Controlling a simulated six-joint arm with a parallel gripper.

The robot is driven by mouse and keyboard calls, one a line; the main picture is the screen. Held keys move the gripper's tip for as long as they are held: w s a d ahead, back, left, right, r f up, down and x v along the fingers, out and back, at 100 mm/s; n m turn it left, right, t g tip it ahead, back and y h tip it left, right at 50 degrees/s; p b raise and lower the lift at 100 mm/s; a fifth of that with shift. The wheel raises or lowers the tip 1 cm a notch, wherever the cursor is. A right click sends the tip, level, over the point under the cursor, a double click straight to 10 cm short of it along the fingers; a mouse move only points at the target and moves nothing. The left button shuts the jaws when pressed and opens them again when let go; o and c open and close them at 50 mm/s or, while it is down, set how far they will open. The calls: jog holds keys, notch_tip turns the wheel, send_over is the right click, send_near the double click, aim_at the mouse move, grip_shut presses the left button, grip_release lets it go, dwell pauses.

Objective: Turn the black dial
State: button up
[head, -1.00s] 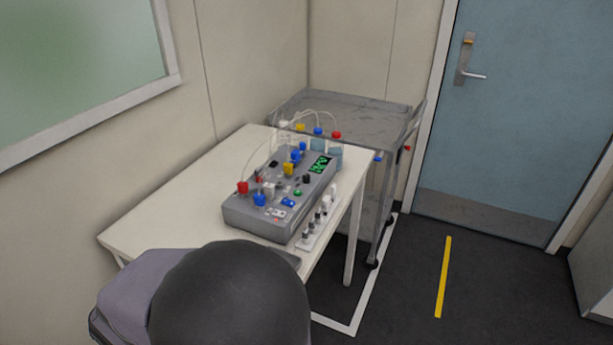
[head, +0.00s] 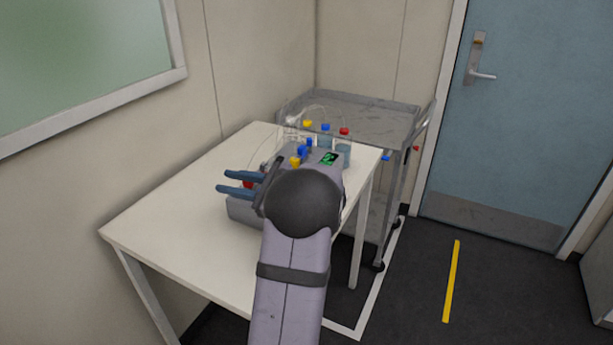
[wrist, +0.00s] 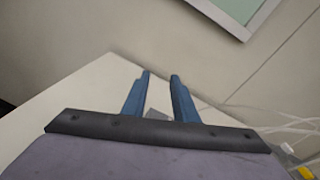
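The grey bioreactor unit (head: 242,211) sits on the white table. My arm covers most of its top and front in the head view. The black dial cannot be made out now behind my arm. The unit's small green display (head: 330,158) still shows at its back right. My gripper (head: 221,181) is over the unit's left side, its two blue fingers pointing left, apart and empty. In the wrist view the fingers (wrist: 159,77) are also apart, with bare table and wall beyond them.
The white table (head: 160,235) is clear to the left and front of the unit. Bottles with blue and red caps (head: 344,150) and thin tubes stand behind it. A grey metal cart (head: 375,118) is at the back right. The wall is close on the left.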

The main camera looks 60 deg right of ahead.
jog(key=s+d+m+h, duration=0.2)
jog(key=s+d, duration=0.1)
jog(key=d, duration=0.1)
jog(key=s+d+m+h+b, duration=0.1)
jog(key=s+d, duration=0.2)
jog(key=d, duration=0.1)
jog(key=s+d+f+m+t+h, duration=0.1)
jog(key=s+d+m+h, duration=0.1)
jog(key=s+d, duration=0.1)
jog(key=shift+s+d+m+h+b, duration=0.3)
jog(key=shift+s+d+b, duration=0.05)
jog(key=shift+s+d, duration=0.05)
jog(key=s+d+f+m+h, duration=0.1)
jog(key=s+d, duration=0.1)
jog(key=s, duration=0.1)
jog(key=s+d+f+m+g+h+b, duration=0.1)
jog(key=s+d+f+m, duration=0.1)
jog(key=s+d+f+m+h, duration=0.1)
jog(key=s+d+f, duration=0.1)
jog(key=s, duration=0.1)
jog(key=shift+s+d+f+m+g, duration=0.1)
jog(key=shift+s+d+m+g, duration=0.05)
jog(key=shift+s+m+g, duration=0.2)
jog(key=shift+p+x, duration=0.45)
jog(key=shift+x, duration=3.3)
jog(key=shift+c, duration=0.2)
grip_shut()
